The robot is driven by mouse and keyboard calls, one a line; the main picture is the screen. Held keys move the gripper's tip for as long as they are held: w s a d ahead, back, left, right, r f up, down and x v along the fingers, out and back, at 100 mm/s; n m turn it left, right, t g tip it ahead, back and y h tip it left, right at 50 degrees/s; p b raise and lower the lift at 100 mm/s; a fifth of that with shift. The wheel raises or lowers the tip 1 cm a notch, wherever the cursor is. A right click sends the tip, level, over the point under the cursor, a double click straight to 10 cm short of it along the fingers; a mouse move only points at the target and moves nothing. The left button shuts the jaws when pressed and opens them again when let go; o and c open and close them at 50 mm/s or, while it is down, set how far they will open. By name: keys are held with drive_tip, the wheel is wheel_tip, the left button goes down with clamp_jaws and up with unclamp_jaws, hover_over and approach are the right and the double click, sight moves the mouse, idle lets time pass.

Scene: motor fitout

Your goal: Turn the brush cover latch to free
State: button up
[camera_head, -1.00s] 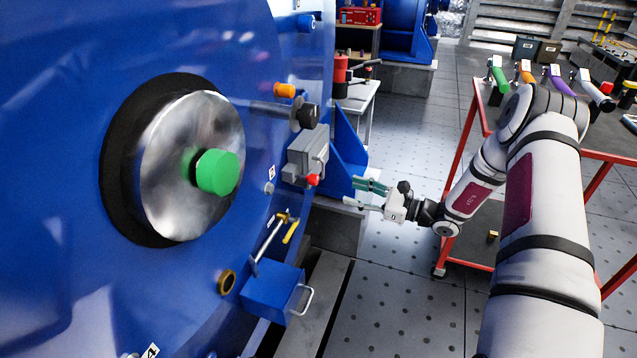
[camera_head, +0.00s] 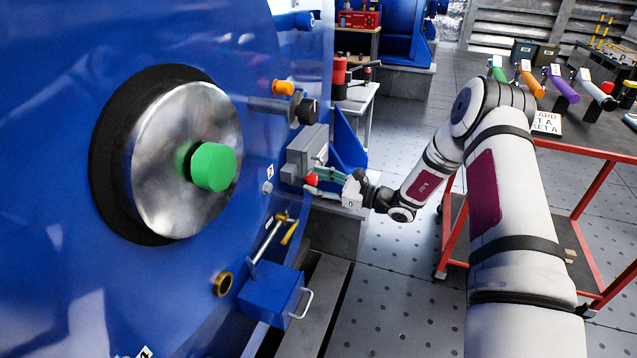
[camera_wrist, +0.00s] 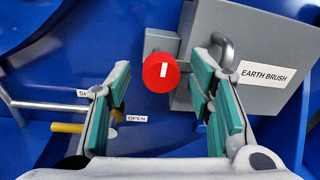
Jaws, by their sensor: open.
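The brush cover is a grey box (camera_head: 305,146) on the blue motor face; in the wrist view it carries the label EARTH BRUSH (camera_wrist: 263,75) and a bent grey handle. Its latch is a red round knob (camera_wrist: 161,72) with a white mark, on a small grey block at the box's left side. The red knob also shows in the head view (camera_head: 311,180). My gripper (camera_head: 322,180) is open beside the knob. In the wrist view my gripper's green-padded fingers (camera_wrist: 163,100) stand left and right, with the knob ahead between them; I see no contact.
A metal lever (camera_head: 265,241) and a yellow handle (camera_head: 290,233) sit below, above a blue box (camera_head: 271,291) with a loop handle. A large steel disc (camera_head: 187,160) with a green knob is at left. A red-framed table (camera_head: 595,147) holds coloured-handled tools at right.

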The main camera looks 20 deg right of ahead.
clamp_jaws()
drive_tip(key=shift+n, duration=0.3)
drive_tip(key=n+b, duration=0.2)
drive_tip(key=n, duration=0.1)
drive_tip(key=shift+f+n, duration=0.15)
drive_tip(key=shift+n, duration=0.25)
drive_tip(key=n+b, duration=0.2)
drive_tip(key=n, duration=0.2)
drive_tip(key=shift+w+d+n+y, duration=0.1)
drive_tip(key=shift+n+y, duration=0.2)
drive_tip(key=shift+n, duration=0.1)
drive_tip(key=n+b, duration=0.3)
drive_tip(key=n, duration=0.1)
drive_tip(key=shift+f+n+y, duration=0.1)
drive_tip(key=shift+n+y, duration=0.2)
drive_tip(key=shift+n, duration=0.1)
drive_tip(key=n+b, duration=0.3)
drive_tip(key=n, duration=0.1)
drive_tip(key=shift+n+g+y+b, duration=0.3)
drive_tip(key=shift+b, duration=0.05)
drive_tip(key=shift+n, duration=0.3)
